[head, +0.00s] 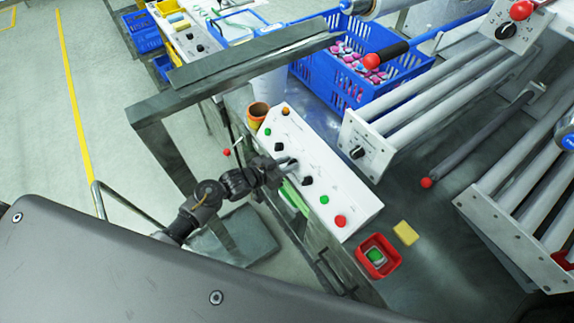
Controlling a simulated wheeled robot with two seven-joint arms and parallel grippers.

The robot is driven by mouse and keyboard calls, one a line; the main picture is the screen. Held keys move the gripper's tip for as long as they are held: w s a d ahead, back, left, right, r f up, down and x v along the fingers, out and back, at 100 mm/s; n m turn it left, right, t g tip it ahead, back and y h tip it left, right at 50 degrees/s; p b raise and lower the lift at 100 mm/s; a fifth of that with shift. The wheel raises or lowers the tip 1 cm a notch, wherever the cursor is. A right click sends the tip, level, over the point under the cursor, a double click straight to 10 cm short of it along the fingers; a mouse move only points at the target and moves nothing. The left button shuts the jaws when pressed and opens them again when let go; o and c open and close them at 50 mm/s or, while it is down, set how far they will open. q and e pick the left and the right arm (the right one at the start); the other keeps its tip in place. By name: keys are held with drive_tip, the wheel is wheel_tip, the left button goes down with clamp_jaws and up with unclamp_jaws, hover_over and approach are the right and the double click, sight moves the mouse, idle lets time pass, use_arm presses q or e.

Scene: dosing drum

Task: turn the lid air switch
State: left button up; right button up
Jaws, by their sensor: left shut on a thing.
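A long white control panel (329,190) slopes across the middle of the head view, with black rotary switches and coloured buttons along it. One black switch (278,147) sits just above my gripper in the picture, and another black switch (307,181) sits to its lower right. My left gripper (288,165) reaches in from the left and is shut on a small switch at the panel, between these two. The fingers mostly hide that switch. The labels are too small to read, so I cannot confirm which one is the lid air switch. My right gripper is not in view.
A grey frame bar (240,58) runs above the panel's far end. A red box (377,257) and a yellow block (405,233) lie right of the panel. Blue crates (330,88) stand behind. A roller unit (430,105) stands to the right.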

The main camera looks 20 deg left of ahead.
use_arm(q)
drive_tip(key=m+g+h+b, duration=0.1)
drive_tip(key=m+b, duration=0.1)
drive_tip(key=m, duration=0.3)
drive_tip(key=shift+a+f, duration=0.1)
drive_tip(key=shift+m+g+h+b, duration=0.4)
drive_tip(key=shift+m+g+b, duration=0.15)
drive_tip(key=shift+m, duration=1.25)
drive_tip(key=o, duration=0.6)
drive_tip(key=b+v, duration=0.3)
drive_tip(key=v, duration=0.7)
drive_tip(key=shift+s+a+r, duration=0.15)
drive_tip(key=shift+a+r, duration=0.1)
